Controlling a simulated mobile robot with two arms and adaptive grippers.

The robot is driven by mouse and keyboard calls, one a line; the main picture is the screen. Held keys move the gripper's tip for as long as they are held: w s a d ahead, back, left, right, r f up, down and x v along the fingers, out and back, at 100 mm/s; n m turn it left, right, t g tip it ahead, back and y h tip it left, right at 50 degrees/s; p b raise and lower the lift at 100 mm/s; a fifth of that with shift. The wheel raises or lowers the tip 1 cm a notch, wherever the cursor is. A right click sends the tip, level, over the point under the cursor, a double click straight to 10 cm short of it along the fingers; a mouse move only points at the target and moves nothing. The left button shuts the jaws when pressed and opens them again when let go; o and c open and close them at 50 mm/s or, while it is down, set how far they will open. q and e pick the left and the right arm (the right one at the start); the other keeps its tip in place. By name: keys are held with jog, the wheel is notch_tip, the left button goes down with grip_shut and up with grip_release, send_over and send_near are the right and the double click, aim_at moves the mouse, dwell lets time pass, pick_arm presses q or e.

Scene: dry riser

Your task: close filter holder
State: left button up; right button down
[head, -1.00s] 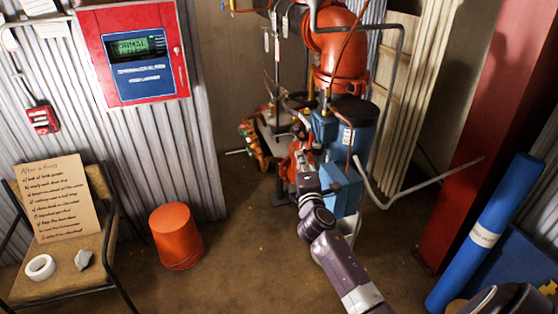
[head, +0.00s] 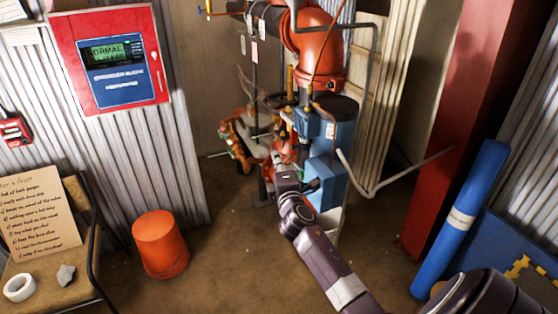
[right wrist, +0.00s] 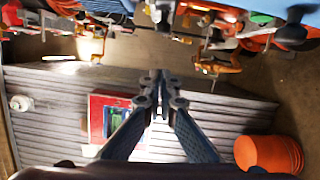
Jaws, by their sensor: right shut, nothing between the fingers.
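I cannot single out a filter holder for certain. The riser equipment stands at the centre of the head view, with a blue housing (head: 341,131) and a blue box (head: 325,180) below it. My right gripper (head: 279,160) is in front of the small red fitting (head: 287,149), left of the blue box; I cannot tell whether they touch. In the right wrist view my right gripper (right wrist: 160,82) has its fingers together with nothing between them. Blurred piping and valves lie along the top of that view. My left gripper is not in view.
A chair (head: 70,290) holds a sign and a tape roll. A bent grey pipe (head: 395,180) juts right, before a red column (head: 445,130) and a blue cylinder (head: 460,220). The floor between bucket and riser is clear.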

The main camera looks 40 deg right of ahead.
pick_arm(q)
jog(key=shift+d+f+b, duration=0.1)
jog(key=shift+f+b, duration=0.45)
jog(key=shift+b, duration=0.05)
pick_arm(e)
jog(key=v, duration=0.9)
jog(key=shift+s, duration=0.35)
